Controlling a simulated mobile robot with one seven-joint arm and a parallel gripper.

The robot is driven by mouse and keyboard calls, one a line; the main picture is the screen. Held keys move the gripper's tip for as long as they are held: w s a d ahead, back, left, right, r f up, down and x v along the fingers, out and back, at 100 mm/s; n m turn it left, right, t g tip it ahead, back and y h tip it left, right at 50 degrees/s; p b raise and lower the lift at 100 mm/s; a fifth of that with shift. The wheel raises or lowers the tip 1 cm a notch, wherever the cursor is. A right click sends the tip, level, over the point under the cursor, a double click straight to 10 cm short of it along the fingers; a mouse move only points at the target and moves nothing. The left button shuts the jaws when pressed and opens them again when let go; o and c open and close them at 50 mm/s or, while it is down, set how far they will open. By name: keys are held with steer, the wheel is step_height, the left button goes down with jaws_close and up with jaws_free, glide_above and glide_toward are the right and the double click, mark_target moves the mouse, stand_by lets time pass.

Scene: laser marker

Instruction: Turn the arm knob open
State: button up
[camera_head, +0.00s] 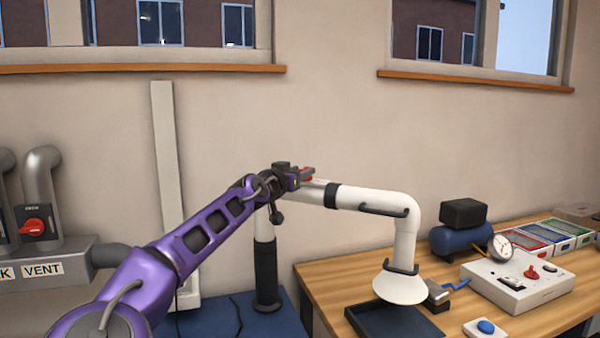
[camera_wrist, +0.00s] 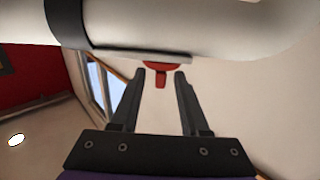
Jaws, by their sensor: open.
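The red arm knob (camera_wrist: 159,74) sits on a small plate on the side of the white extraction arm (camera_wrist: 200,22), and its short handle points toward my gripper in the wrist view. My gripper (camera_wrist: 157,80) is open. Its two dark fingertips lie left and right of the knob's handle in that view, with a gap on each side. I cannot tell how far they reach past it in depth. In the head view my gripper (camera_head: 308,175) is at the near end of the white arm (camera_head: 370,198) and largely hides the knob.
The white arm bends down to a hood (camera_head: 400,286) over a dark tray (camera_head: 392,322) on the wooden bench (camera_head: 345,285). A black post (camera_head: 266,275) stands below my gripper. A control box (camera_head: 515,284) and a blue compressor (camera_head: 462,238) stand at the right. A vent unit (camera_head: 45,262) is at the left.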

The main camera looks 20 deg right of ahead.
jaws_close()
